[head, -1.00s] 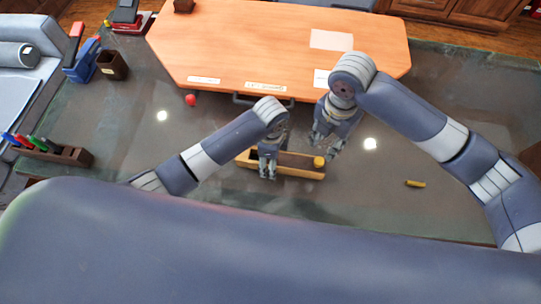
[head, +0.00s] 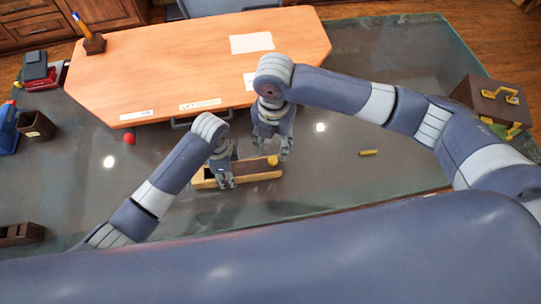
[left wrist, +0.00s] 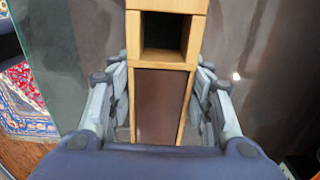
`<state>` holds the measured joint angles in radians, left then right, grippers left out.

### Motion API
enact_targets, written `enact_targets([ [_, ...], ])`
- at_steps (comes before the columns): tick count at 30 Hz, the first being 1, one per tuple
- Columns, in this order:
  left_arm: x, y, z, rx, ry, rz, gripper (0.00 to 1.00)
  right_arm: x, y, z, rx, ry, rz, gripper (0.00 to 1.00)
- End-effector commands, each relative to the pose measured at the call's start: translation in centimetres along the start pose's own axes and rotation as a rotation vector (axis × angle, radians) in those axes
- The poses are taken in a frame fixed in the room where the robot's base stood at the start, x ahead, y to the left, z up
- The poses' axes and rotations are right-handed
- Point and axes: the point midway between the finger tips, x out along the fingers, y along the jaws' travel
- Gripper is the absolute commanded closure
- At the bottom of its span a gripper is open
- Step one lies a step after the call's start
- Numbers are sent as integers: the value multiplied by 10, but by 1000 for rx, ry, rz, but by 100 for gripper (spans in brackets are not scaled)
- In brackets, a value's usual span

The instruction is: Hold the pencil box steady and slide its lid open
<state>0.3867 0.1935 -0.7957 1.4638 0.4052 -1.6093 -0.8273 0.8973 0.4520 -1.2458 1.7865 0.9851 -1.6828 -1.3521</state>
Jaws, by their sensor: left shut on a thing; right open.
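The pencil box (head: 207,184) is a long, light wood box with a brown lid panel, lying on the dark glass desk. The fingers hide part of the box.
An orange wooden board (head: 200,60) with paper labels lies behind the grippers. A red ball (head: 129,138) is near its left front. A small yellow stick (head: 368,153) lies to the right. A brown case (head: 495,98) stands far right. The glass around the box is clear.

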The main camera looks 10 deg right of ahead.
Motion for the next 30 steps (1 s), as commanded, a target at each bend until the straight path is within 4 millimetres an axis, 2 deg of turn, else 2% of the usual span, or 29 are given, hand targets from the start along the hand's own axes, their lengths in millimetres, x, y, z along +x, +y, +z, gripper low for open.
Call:
enact_targets([
  [1,0,0,0,0,0,1,86,12,-1,-1,0,2,-4,55],
  [6,0,0,0,0,0,2,86,46,-1,-1,0,2,-3,55],
  [12,0,1,0,0,0,2,86,74,0,-1,0,1,-1,55],
  [17,0,1,0,0,-1,2,86,83,0,0,-2,0,0,55],
  [25,0,1,0,0,-1,2,86,84,0,0,-2,-1,1,55],
  [26,0,1,0,0,-1,2,86,84,0,0,-2,-1,1,60],
  [30,0,1,0,0,-1,2,86,84,0,0,-1,-1,0,92],
])
